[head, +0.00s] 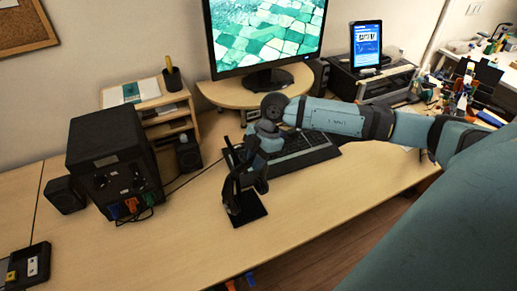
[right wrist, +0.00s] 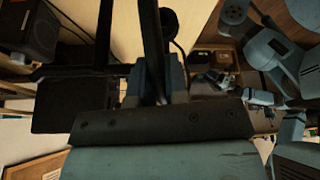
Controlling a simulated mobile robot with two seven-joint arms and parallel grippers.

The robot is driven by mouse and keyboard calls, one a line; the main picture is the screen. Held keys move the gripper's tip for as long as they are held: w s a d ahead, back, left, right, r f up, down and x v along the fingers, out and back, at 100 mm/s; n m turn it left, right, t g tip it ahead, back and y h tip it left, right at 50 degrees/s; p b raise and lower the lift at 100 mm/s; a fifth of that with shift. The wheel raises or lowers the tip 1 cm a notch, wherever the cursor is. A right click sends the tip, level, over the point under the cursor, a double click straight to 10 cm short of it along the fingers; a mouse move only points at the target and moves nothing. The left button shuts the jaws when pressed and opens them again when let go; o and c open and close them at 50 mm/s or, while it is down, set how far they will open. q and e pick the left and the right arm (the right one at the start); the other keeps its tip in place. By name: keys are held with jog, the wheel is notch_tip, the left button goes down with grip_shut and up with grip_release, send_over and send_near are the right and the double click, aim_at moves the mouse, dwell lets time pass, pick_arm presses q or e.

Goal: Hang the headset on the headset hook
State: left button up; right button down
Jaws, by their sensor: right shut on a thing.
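My right gripper (head: 252,172) points downward over the middle of the desk, shut on the black headset (head: 261,185). In the right wrist view the dark headband (right wrist: 152,40) runs up between the fingers of the right gripper (right wrist: 158,82). The headset hook is a black stand; its flat base (head: 246,209) rests on the desk in front of the keyboard. The held headset is right beside the stand's upright, and the dark parts overlap. I cannot tell whether the headband touches the hook. My left gripper is not in view.
A black computer case (head: 112,160) with cables stands to the left, beside a small speaker (head: 65,195). The keyboard (head: 300,152) lies behind the stand, below the monitor (head: 265,35). A black tray (head: 25,268) is at the lower left. The front desk is clear.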

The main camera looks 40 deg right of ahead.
jog(key=w, duration=0.1)
jog(key=w+f, duration=0.1)
jog(key=shift+w+d+f+b, duration=0.1)
jog(key=shift+w+d+b, duration=0.2)
jog(key=shift+b, duration=0.05)
dwell(0.4)
